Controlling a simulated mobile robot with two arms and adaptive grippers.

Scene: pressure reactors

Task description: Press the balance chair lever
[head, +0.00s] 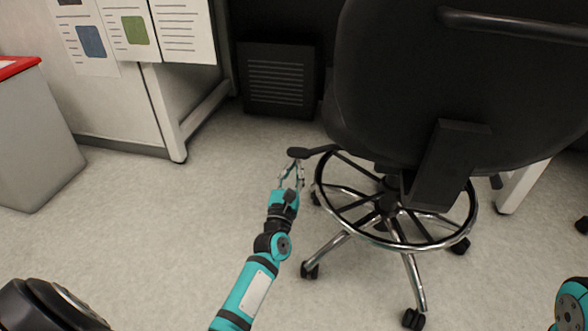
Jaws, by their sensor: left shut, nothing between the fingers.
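The balance chair (425,85) is black and stands at the right in the head view, with a chrome foot ring and a star base on casters. Its black lever (313,150) sticks out to the left from under the seat. My left gripper (293,172) is at the lever's outer end, just below it in the picture. Its fingers are shut with nothing between them. I cannot tell if the fingertips touch the lever. My right gripper is out of the frame; only a bit of my right arm shows at the lower right edge.
A white desk panel (110,105) with hanging papers stands at the back left, beside a grey bin (35,135) with a red rim. A black vented box (280,80) is on the floor behind. The chair's casters (413,319) spread near my arm.

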